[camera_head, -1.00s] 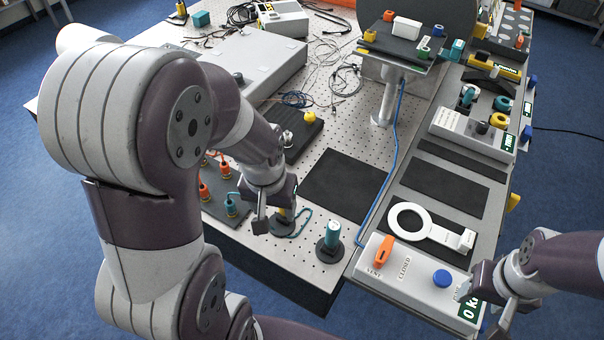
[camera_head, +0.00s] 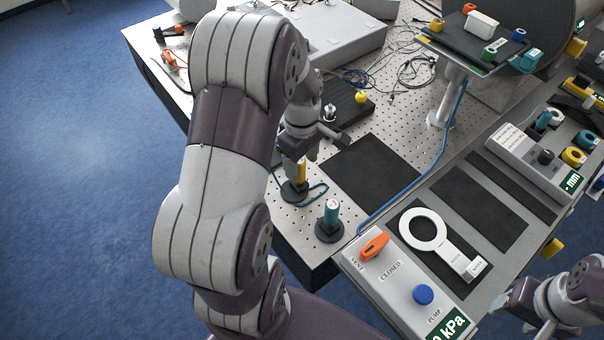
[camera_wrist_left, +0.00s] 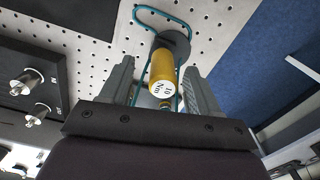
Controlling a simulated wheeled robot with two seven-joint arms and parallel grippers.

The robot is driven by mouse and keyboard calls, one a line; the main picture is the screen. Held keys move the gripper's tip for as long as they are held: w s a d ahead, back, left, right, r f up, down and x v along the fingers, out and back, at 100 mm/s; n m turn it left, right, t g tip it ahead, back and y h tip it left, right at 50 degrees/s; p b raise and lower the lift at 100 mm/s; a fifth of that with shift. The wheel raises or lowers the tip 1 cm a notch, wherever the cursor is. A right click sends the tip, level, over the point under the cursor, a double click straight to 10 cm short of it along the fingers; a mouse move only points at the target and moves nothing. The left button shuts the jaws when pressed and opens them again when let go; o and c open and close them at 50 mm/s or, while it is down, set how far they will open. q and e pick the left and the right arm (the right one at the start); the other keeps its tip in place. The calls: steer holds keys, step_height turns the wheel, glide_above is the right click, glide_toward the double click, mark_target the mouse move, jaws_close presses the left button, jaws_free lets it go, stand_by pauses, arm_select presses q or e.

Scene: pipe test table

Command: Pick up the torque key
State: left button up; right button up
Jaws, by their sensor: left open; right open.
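The torque key appears to be the yellow cylinder (camera_head: 301,172), marked "10 Nm" on its end. It stands on a dark round base (camera_head: 293,190) near the table's front edge, with a teal tether looped beside it. In the left wrist view the yellow cylinder (camera_wrist_left: 162,72) lies between the two fingers of my left gripper (camera_wrist_left: 159,66), with a visible gap on each side. In the head view my left gripper (camera_head: 299,157) is open over its upper part, partly hiding it. My right gripper (camera_head: 515,298) is at the lower right, away from the key; its fingers are partly unclear.
A teal cylinder (camera_head: 332,212) on a dark round base stands close to the right of the key. A panel (camera_head: 405,285) with an orange lever and blue button lies further right. A black mat (camera_head: 372,170) is behind. A white ring-shaped tool (camera_head: 424,229) lies beyond the panel.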

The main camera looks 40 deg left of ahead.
mark_target(299, 175)
arm_select(q)
steer(key=f, duration=0.3)
steer(key=f+p, duration=0.1)
steer(key=shift+s+a+f, duration=0.25)
steer(key=shift+s, duration=0.05)
steer(key=shift+w+f, duration=0.1)
steer(key=shift+f, duration=0.2)
steer(key=shift+d, duration=0.15)
steer(key=c, duration=0.4)
jaws_close()
step_height(299, 175, up, 10)
steer(key=shift+r+b, duration=0.1)
steer(key=shift+b, duration=0.4)
